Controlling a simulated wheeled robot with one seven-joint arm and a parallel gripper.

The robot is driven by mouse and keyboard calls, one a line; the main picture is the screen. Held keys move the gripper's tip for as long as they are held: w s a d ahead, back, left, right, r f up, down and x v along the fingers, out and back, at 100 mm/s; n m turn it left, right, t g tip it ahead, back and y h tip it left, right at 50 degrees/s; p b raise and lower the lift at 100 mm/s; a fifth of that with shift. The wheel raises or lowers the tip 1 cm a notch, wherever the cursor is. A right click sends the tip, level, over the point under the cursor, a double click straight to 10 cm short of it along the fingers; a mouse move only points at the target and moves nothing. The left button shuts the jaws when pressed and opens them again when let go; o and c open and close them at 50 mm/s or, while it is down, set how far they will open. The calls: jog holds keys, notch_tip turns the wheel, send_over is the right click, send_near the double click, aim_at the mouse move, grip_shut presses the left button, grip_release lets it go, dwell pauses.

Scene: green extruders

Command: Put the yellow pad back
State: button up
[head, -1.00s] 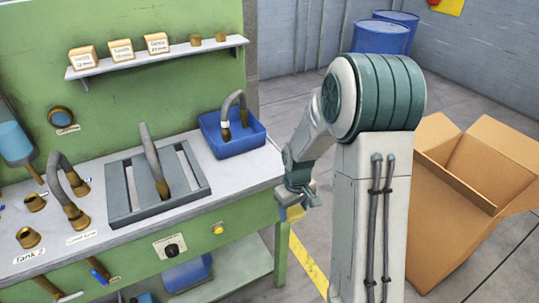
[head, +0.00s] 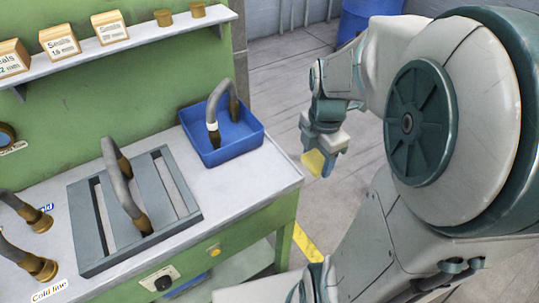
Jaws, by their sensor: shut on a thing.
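The yellow pad (head: 313,161) is held between the fingers of my gripper (head: 319,160). My gripper is shut on it and points downward. It hangs in the air to the right of the green workbench (head: 262,226), beyond the bench's right edge. Part of the pad is hidden by the fingers. I cannot tell the place the pad belongs to from this view.
A blue tray (head: 253,137) with a grey hose (head: 240,93) stands at the bench's right end. A grey slotted rack (head: 92,228) with another hose (head: 112,165) lies left of it. A shelf (head: 150,37) holds seals boxes above. A blue barrel (head: 357,20) stands behind my arm.

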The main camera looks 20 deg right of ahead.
jog(key=shift+r+n, duration=0.2)
jog(key=shift+n, duration=0.1)
jog(key=shift+w, duration=0.25)
jog(key=p, duration=0.2)
send_over(275, 170)
notch_tip(275, 170, down, 7)
jog(key=shift+s+r, duration=0.1)
jog(key=shift+f+p, duration=0.35)
jog(key=shift+f, duration=1.7)
jog(key=shift+f, duration=0.25)
jog(key=o, duration=0.9)
jog(key=shift+o, duration=0.2)
jog(key=shift+r, duration=0.1)
